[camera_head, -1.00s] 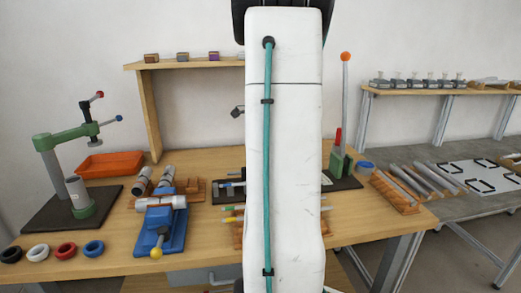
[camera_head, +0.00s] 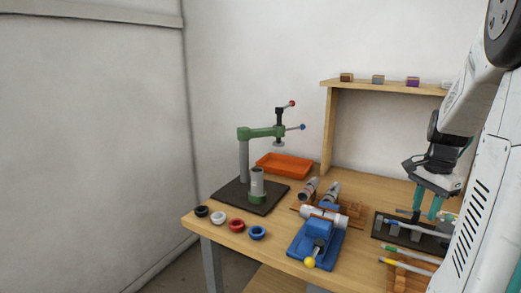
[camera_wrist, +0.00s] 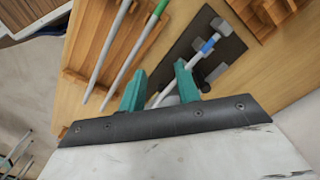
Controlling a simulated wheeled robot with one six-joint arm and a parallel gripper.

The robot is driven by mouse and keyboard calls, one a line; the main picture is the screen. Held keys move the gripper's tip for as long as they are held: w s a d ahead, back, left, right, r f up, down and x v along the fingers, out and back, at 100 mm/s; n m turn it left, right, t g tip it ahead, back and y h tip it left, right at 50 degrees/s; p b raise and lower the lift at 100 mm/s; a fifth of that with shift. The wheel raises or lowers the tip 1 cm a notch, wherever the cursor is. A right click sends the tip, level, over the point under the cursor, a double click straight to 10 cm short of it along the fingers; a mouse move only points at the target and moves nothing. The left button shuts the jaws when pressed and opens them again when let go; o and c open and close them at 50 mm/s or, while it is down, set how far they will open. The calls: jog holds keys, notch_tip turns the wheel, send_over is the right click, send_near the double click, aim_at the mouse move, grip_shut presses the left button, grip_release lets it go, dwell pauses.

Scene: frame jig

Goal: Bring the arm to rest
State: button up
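My gripper (camera_head: 440,211) is at the right of the head view, above the bench top near a black fixture plate (camera_head: 382,229). Its two teal fingers stand apart, and I see nothing clamped between them. In the wrist view my gripper (camera_wrist: 160,85) also shows its fingers spread. Beyond them a thin rod with a blue band (camera_wrist: 208,46) lies on the black plate, apart from the fingers as far as I can tell. My white arm fills the right edge of the head view.
A blue clamp (camera_head: 318,240) with a yellow knob and a green press (camera_head: 243,160) stand on the bench. Several rings, such as the red ring (camera_head: 236,225), lie at its front edge. An orange tray (camera_head: 284,165) is behind. A shelf (camera_head: 385,85) rises at the back.

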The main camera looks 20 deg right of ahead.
jog(key=s+a+r+n, duration=0.1)
jog(key=a+n, duration=0.5)
jog(key=a, duration=0.6)
jog(key=s+a+r+n, duration=0.2)
jog(key=s+a+n, duration=0.2)
jog(key=a, duration=0.7)
jog(key=s+a+r+n+t, duration=0.1)
jog(key=s+a+n, duration=0.1)
jog(key=a+n, duration=0.7)
jog(key=a, duration=0.3)
jog(key=shift+s+a+r, duration=0.2)
jog(key=shift+a+r, duration=0.1)
jog(key=shift+a, duration=0.05)
